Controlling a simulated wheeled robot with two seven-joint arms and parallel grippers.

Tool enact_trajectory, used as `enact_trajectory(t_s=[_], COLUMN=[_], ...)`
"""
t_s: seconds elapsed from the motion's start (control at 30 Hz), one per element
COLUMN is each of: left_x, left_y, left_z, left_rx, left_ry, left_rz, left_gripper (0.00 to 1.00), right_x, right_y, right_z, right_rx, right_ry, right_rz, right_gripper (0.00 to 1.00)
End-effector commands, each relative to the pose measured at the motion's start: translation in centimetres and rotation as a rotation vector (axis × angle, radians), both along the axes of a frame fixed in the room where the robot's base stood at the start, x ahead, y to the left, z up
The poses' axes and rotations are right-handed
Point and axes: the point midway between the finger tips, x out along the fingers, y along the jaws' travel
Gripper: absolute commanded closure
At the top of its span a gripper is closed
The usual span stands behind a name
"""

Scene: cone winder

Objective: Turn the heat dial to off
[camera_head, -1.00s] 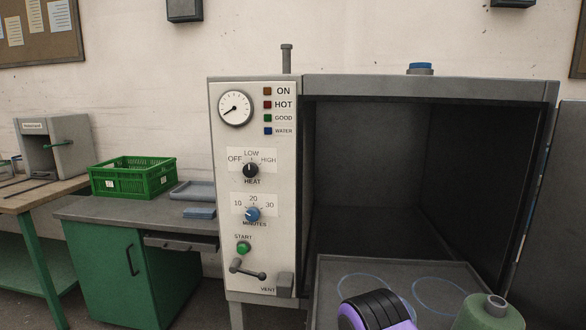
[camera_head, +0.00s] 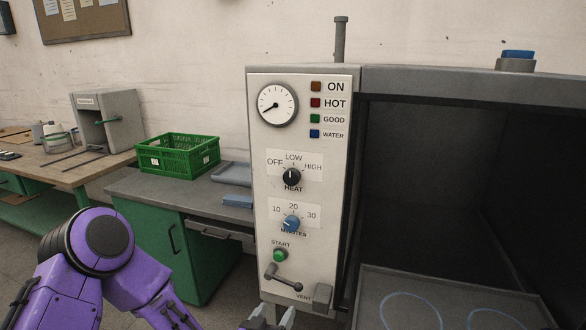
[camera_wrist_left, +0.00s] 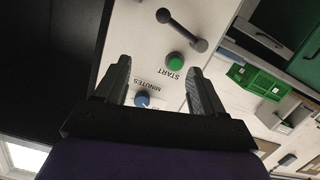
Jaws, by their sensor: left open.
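The heat dial (camera_head: 292,177) is a small black knob on the white control panel (camera_head: 330,230) of the machine, with OFF, LOW and HIGH printed around it. Its pale mark seems to point up at LOW. My left gripper (camera_head: 268,318) shows at the bottom edge of the head view, below the panel's lever and well below the dial. In the left wrist view the left gripper (camera_wrist_left: 156,75) is open and empty, its fingers facing the panel around the START and MINUTES area. The heat dial does not show there. My right gripper is out of view.
The blue minutes dial (camera_head: 291,223), green start button (camera_head: 280,255) and grey lever (camera_head: 284,278) lie below the heat dial. The vent part (camera_head: 322,297) sticks out at the lower right. The open chamber is on the right; a green crate (camera_head: 178,153) stands left.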

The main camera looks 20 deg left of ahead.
Motion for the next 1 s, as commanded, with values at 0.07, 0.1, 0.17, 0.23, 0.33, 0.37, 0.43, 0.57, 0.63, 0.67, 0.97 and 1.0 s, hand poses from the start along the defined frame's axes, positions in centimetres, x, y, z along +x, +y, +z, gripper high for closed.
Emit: enact_trajectory(t_s=[0.07, 0.1, 0.17, 0.23, 0.33, 0.37, 0.43, 0.57, 0.63, 0.67, 0.97, 1.0], left_x=[3.4, 4.4, 5.3, 5.7, 6.1, 6.3, 7.2, 9.9, 11.4, 12.0, 15.4, 15.5], left_y=[0.0, 0.1, 0.5, 0.9, 1.3, 1.4, 1.4, 1.4, 1.5, 1.5, 1.4, 1.4], left_z=[9.8, 13.6, 18.1, 21.7, 24.1, 24.4, 25.0, 26.2, 26.8, 27.0, 27.9, 27.9], left_rx=[0.029, 0.047, 0.072, 0.094, 0.111, 0.113, 0.116, 0.117, 0.117, 0.117, 0.115, 0.115], left_ry=[-0.228, -0.326, -0.442, -0.533, -0.592, -0.598, -0.602, -0.599, -0.598, -0.597, -0.595, -0.595], left_rz=[0.011, 0.021, 0.042, 0.064, 0.084, 0.085, 0.087, 0.087, 0.088, 0.087, 0.084, 0.083], left_gripper=[0.31, 0.31, 0.31, 0.31, 0.31, 0.31, 0.31, 0.31, 0.31, 0.31, 0.31, 0.31], right_x=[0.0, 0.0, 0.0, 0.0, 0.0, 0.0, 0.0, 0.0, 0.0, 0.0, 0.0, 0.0], right_y=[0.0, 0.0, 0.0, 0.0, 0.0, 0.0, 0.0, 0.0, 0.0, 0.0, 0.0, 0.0], right_z=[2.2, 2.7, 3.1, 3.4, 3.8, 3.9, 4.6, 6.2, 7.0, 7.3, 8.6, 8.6], right_rx=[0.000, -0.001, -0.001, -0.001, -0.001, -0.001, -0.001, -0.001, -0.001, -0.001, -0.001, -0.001], right_ry=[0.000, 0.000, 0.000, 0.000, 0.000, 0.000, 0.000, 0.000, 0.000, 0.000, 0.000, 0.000], right_rz=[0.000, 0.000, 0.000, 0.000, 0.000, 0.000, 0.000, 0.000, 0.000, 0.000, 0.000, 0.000], right_gripper=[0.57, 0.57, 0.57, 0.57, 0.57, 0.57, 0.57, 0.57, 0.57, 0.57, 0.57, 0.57])
